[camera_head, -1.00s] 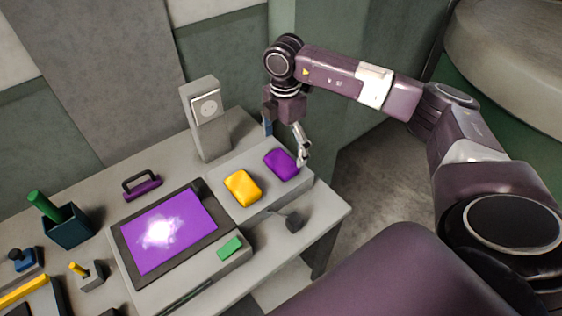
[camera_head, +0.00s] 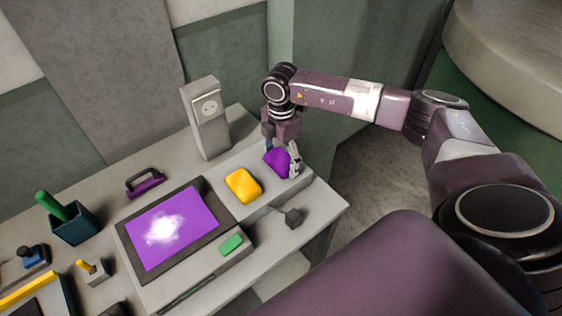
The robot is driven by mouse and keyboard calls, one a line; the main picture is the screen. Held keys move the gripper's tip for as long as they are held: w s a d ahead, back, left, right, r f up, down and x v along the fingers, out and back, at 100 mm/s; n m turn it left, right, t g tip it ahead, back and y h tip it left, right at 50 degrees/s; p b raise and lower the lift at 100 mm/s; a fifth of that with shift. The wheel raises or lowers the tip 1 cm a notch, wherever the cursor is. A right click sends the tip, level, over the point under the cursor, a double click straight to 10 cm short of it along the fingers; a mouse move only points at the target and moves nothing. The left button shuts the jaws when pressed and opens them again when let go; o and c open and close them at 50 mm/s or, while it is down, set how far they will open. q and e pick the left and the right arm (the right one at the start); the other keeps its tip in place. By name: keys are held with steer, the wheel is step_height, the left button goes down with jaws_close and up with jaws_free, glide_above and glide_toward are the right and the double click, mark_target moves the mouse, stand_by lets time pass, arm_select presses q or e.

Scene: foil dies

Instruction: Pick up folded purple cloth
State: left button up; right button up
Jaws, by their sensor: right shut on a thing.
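The folded purple cloth (camera_head: 277,161) lies at the right end of a low grey block (camera_head: 262,198) on the table. My right gripper (camera_head: 282,158) reaches down from above and is shut on the cloth, with one finger in front on its right side and the other behind it. The cloth looks still at the height of the block; I cannot tell whether it touches it. My left gripper is not in view.
A folded yellow cloth (camera_head: 243,186) lies just left of the purple one. A grey post with a socket (camera_head: 208,118) stands behind. A framed purple panel (camera_head: 170,229), a green block (camera_head: 231,245) and a dark-green cup (camera_head: 74,225) are further left. A small dark piece (camera_head: 293,217) lies in front.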

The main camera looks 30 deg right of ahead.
mark_target(281, 159)
steer(key=shift+c, duration=1.1)
steer(key=shift+r, duration=0.5)
step_height(281, 159, up, 19)
steer(key=b, duration=0.4)
steer(key=shift+b, duration=0.3)
